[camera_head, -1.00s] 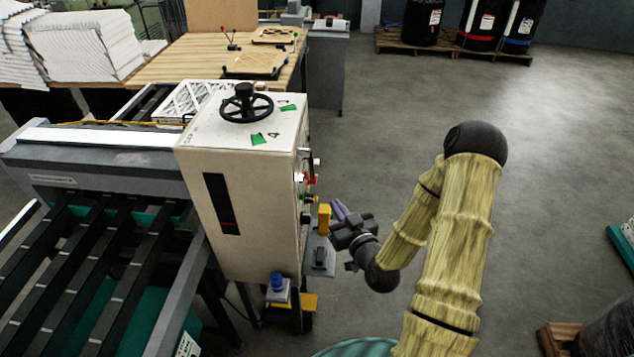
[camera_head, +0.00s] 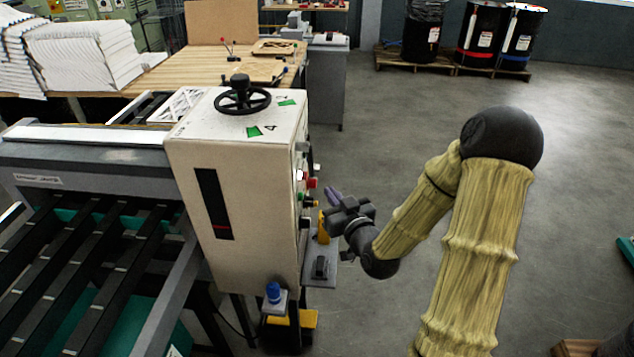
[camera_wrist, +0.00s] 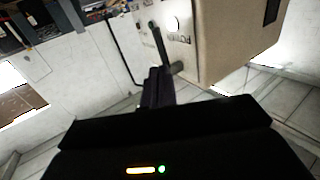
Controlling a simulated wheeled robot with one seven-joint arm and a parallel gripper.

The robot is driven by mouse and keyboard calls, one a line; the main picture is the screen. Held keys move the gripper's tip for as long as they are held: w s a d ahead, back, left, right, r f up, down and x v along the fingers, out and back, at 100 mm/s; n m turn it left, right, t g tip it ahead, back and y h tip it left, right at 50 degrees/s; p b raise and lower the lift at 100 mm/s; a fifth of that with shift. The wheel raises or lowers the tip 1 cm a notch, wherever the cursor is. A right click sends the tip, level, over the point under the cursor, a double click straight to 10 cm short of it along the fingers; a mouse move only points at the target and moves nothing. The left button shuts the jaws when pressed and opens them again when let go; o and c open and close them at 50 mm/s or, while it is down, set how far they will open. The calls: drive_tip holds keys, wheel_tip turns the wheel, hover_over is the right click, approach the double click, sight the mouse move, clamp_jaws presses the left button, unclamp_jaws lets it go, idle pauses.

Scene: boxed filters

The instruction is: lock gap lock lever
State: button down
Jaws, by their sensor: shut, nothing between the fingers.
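The beige machine cabinet (camera_head: 245,165) stands left of my arm, with a black handwheel on its top. In the wrist view, a slim black lever (camera_wrist: 159,45) shows on a light panel of the cabinet, beside a white round dial (camera_wrist: 172,24). I take it for the gap lock lever; I cannot pick it out in the head view. My gripper (camera_head: 334,195) is by the cabinet's right side, its purple fingers shut and empty. In the wrist view, the fingers (camera_wrist: 157,85) point at the lever's lower end. I cannot tell whether they touch it.
Red and green buttons (camera_head: 309,183) stick out of the cabinet's right side. A blue knob (camera_head: 273,292) sits lower. Floor to the right is open.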

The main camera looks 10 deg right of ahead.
sight(313, 169)
drive_tip(key=shift+f, duration=0.1)
drive_tip(key=p+x, duration=0.4)
drive_tip(key=x, duration=0.4)
drive_tip(key=shift+w+a+r, duration=0.15)
drive_tip(key=shift+w+r, duration=0.05)
drive_tip(key=shift+r, duration=0.1)
drive_tip(key=shift+w+a+f+p, duration=0.1)
drive_tip(key=shift+w+f+p, duration=0.05)
drive_tip(key=shift+w+p, duration=0.25)
drive_tip(key=shift+d+f+b, duration=0.2)
drive_tip(key=shift+f+b, duration=0.05)
drive_tip(key=shift+b, duration=0.55)
